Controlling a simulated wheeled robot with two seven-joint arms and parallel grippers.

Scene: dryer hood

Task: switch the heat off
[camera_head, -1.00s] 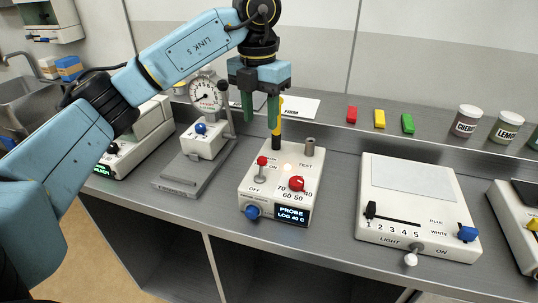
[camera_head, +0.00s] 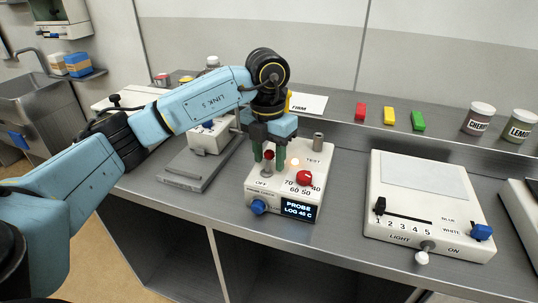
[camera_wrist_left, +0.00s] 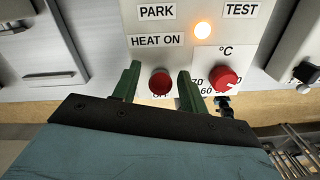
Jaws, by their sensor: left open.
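The white heat unit (camera_head: 308,175) stands on the grey bench, with a small display reading PROBE LOG 40 C. Its red-tipped lever switch (camera_head: 268,155) shows between the green fingers of my left gripper (camera_head: 269,153). In the left wrist view the lever's red tip (camera_wrist_left: 160,83) lies between the two open fingers (camera_wrist_left: 158,84), below the label HEAT ON. The fingers look apart from it. The OFF label is partly hidden in that view. An amber lamp (camera_wrist_left: 202,30) is lit. A red dial (camera_wrist_left: 224,80) marked °C sits right of the lever. My right gripper is not in view.
A blue knob (camera_head: 258,207) is on the unit's front. A light box (camera_head: 425,190) with a slider and switch stands to the right. Red, yellow and green blocks (camera_head: 389,116) and labelled jars (camera_head: 478,119) are behind. A gauge stand's base (camera_head: 185,170) is at left.

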